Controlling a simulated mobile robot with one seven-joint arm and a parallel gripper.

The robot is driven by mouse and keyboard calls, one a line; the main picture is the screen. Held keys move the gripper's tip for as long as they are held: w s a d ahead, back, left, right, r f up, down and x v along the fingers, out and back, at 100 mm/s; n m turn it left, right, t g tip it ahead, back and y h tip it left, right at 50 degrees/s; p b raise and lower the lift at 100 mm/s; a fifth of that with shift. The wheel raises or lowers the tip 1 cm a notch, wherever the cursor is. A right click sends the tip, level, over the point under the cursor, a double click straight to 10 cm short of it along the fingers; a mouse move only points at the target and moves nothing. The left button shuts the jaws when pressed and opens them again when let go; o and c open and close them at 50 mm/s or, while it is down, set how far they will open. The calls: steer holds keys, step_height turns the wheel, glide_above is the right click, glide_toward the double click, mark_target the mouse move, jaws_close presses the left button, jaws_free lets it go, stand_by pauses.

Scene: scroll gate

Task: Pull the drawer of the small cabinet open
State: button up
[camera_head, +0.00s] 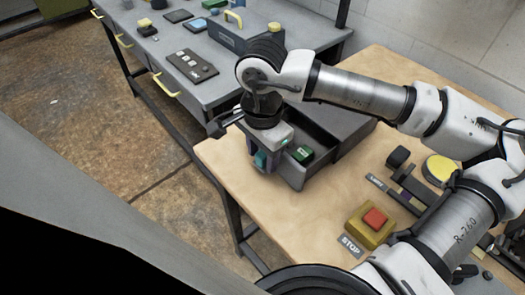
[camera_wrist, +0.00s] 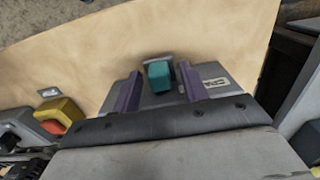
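The small grey cabinet (camera_head: 345,122) stands on the wooden table. Its drawer (camera_head: 297,178) is pulled out, with its inside showing and a green block (camera_head: 304,154) in it. A teal handle (camera_head: 261,160) is at the drawer's front. My gripper (camera_head: 258,157) is at the handle, reaching down from above. In the wrist view, the purple fingers of my gripper (camera_wrist: 160,88) stand apart on either side of the teal handle (camera_wrist: 159,76), with small gaps visible. The grey drawer front (camera_wrist: 212,72) with a pale label shows beside the handle. The lower part of the grip is partly hidden.
A yellow box with a red stop button (camera_head: 372,222) is on the table (camera_head: 320,215) at the right front. A yellow round object (camera_head: 438,169) and dark parts lie farther right. A grey workbench (camera_head: 215,85) with a toolbox stands behind. Floor is free at left.

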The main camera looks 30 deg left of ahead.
step_height(320, 180, up, 14)
steer(key=b, duration=0.1)
stand_by(0.5)
steer(key=shift+s+f, duration=0.1)
steer(key=shift+f, duration=0.05)
stand_by(0.3)
